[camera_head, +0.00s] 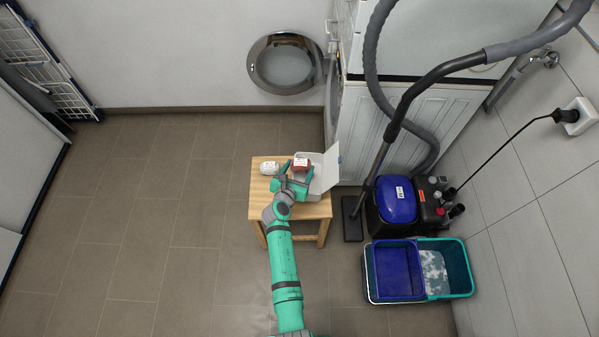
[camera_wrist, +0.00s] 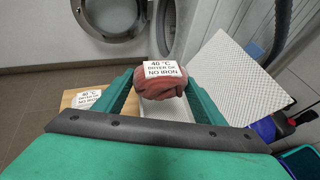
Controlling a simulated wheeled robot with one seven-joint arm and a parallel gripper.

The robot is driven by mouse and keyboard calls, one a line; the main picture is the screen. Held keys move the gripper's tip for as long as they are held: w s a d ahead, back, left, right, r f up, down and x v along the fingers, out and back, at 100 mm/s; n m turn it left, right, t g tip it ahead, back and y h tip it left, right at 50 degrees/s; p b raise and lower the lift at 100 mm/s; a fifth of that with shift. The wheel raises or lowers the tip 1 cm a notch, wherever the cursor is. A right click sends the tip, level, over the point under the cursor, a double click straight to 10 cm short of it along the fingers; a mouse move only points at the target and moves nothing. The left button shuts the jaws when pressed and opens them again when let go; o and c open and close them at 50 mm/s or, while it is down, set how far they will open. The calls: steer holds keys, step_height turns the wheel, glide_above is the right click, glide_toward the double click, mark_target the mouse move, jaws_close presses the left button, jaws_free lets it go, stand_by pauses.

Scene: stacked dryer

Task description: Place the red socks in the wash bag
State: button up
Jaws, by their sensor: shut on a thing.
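The red socks (camera_wrist: 162,82) are a rolled bundle with a white label reading "40 °C, dryer ok, no iron". In the head view the bundle (camera_head: 300,164) is small, above the wooden stool. My gripper (camera_wrist: 160,88) is shut on the red socks, one finger on each side. It also shows in the head view (camera_head: 295,178). The white wash bag (camera_wrist: 232,72) has a textured surface and a raised flap, and lies on the stool's right part. It also shows in the head view (camera_head: 326,172). The socks are over its left part; I cannot tell whether they touch it.
A white labelled bundle (camera_head: 269,168) lies on the wooden stool (camera_head: 261,199), left of my gripper. An open round dryer door (camera_head: 285,63) is beyond. A vacuum cleaner (camera_head: 397,200) and blue buckets (camera_head: 398,270) stand right. The floor on the left is clear.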

mark_target(299, 172)
steer(key=shift+w+f, duration=0.15)
steer(key=shift+w, duration=0.1)
steer(key=shift+f, duration=1.6)
steer(key=shift+f, duration=0.15)
steer(key=o, duration=1.1)
steer(key=shift+c, duration=0.2)
